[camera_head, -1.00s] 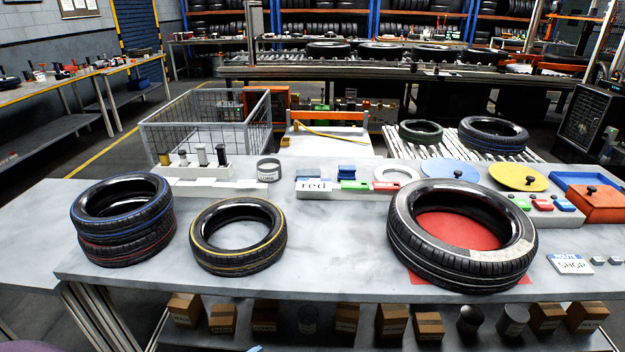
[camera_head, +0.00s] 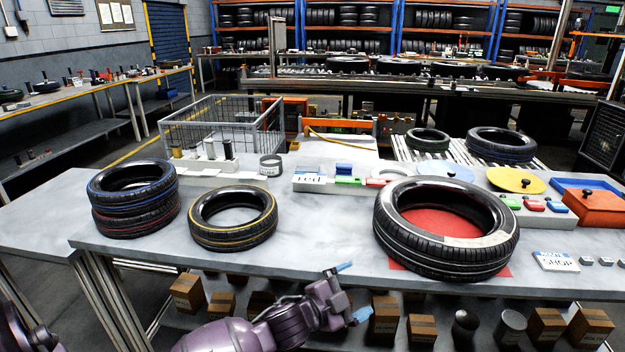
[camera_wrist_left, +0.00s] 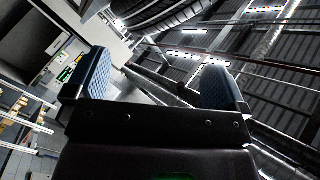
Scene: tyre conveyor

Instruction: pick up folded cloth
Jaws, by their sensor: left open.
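No cloth is plain to see. A flat white piece with a blue band, lettered "SHOP" (camera_head: 556,261), lies at the right of the grey table near its front edge. It may be the folded cloth, but I cannot tell for sure. My left gripper (camera_head: 353,291) is open and empty at the table's front edge, well to the left of the flat piece. My right gripper is not in view.
The grey table (camera_head: 320,245) has bare room in the middle. A large tyre (camera_head: 398,247) on a red mat, a yellow-striped tyre (camera_head: 232,234) and stacked tyres (camera_head: 135,215) stand on it. Small grey blocks (camera_head: 606,261) lie right of the flat piece. Boxes (camera_head: 385,320) sit below.

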